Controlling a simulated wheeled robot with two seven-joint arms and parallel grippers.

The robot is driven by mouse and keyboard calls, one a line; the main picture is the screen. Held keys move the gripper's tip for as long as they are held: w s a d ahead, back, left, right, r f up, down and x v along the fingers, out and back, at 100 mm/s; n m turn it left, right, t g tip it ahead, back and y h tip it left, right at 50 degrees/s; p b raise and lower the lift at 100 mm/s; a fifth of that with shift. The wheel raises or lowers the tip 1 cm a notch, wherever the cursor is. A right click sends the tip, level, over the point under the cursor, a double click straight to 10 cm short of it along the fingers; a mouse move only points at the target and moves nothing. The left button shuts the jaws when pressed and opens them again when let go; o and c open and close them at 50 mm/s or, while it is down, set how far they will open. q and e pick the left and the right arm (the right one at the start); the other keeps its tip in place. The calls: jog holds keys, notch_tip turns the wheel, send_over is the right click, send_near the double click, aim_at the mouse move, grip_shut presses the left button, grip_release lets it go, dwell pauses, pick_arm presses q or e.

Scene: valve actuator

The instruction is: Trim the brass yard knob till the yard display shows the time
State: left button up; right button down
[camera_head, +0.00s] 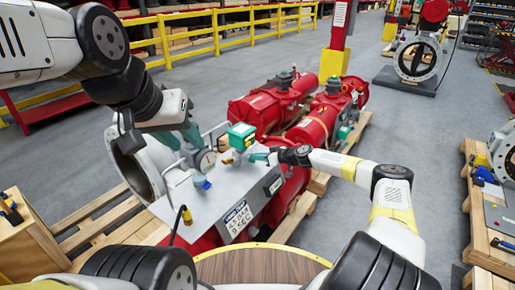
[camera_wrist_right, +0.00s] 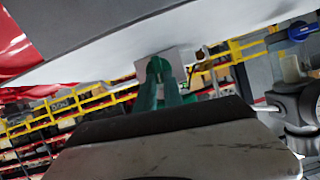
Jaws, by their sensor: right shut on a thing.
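A grey sloping panel (camera_head: 195,203) sits on the red actuator and carries a round gauge (camera_head: 205,161), a blue knob (camera_head: 202,182) and a teal-topped box (camera_head: 241,131). A small dark display (camera_head: 273,185) is on its right edge; its reading is too small to make out. My right gripper (camera_head: 259,157) is at the panel's upper right. Its green fingers (camera_wrist_right: 160,80) are shut on a small part beside a grey block (camera_wrist_right: 165,64); the part is mostly hidden, and I cannot tell if it is the brass knob. My left gripper (camera_head: 190,138) is beside the gauge, its fingertips unclear.
A white sign (camera_head: 238,217) on the panel's lower edge reads 4.5 BAR, 9 SEC. A black-and-yellow probe (camera_head: 186,214) with a cable stands at the panel's left. Other red actuators (camera_head: 322,118) lie on pallets behind.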

jog(key=shift+w+d+f+m+g+y, duration=0.15)
jog(key=shift+m+g+y, duration=0.15)
jog(key=shift+m, duration=0.35)
jog(key=shift+w+d+m+g+y, duration=0.15)
jog(key=shift+m+g+y, duration=0.15)
jog(key=shift+m, duration=0.4)
jog(key=shift+w+f+m+g+y, duration=0.15)
jog(key=shift+m+g+y, duration=0.15)
jog(key=shift+m, duration=0.35)
jog(key=shift+r, duration=0.1)
jog(key=c, duration=1.5)
grip_release()
jog(key=shift+o, duration=0.2)
jog(key=v, duration=0.8)
jog(key=shift+w, duration=0.1)
